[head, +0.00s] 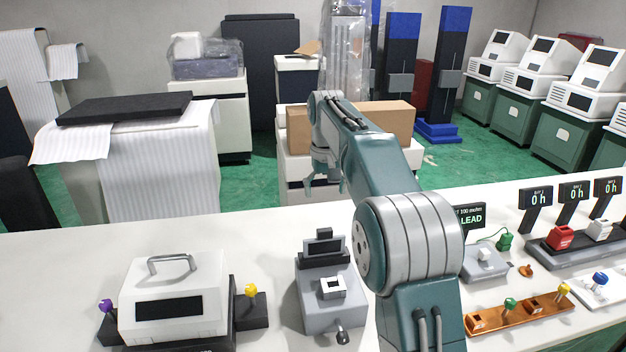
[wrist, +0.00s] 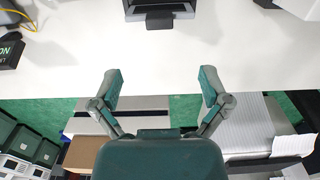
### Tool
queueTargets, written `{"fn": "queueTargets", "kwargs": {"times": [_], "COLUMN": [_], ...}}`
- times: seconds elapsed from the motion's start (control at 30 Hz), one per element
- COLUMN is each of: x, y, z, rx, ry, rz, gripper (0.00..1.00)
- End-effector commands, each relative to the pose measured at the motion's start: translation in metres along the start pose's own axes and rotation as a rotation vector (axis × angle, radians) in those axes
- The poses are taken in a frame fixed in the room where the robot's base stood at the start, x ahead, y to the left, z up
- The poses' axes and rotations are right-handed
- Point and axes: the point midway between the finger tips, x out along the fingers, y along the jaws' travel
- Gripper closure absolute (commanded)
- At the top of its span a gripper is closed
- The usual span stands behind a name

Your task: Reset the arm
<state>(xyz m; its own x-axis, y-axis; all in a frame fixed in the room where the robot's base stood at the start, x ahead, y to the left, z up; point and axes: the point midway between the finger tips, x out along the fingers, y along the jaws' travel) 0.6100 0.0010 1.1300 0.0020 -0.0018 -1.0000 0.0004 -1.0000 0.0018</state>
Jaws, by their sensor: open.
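My arm rises from the front of the white bench in the head view and reaches away from me. My gripper (head: 325,170) is at its far end, raised near the bench's far edge, in front of a cardboard box (head: 390,122). In the wrist view my gripper (wrist: 160,88) shows two fingers spread wide apart, with nothing between them. Behind the fingers lie the white bench top and its edge. The gripper touches nothing that I can see.
The white bench (head: 60,262) holds a white machine with a handle (head: 172,290), a grey device with a small screen (head: 328,285), an orange tray (head: 520,314) and several small displays (head: 573,192). Green floor and stored machines lie beyond. The bench's left part is clear.

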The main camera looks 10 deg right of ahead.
Motion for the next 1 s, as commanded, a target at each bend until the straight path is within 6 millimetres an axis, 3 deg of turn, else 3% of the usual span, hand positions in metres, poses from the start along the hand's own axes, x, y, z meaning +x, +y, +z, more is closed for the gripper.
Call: {"fn": "queueTargets", "kwargs": {"times": [0.17, 0.5, 0.73, 1.0], "x": [-0.02, -0.051, -0.06, -0.056], "y": [0.0, 0.0, 0.0, 0.0], "z": [0.024, 0.091, 0.141, 0.203], "rx": [0.0, 0.0, 0.0, 0.0], "ry": [0.04, 0.137, 0.203, 0.279], "rz": [0.0, 0.0, -0.001, -0.001], "gripper": [0.04, 0.04, 0.04, 0.04]}}
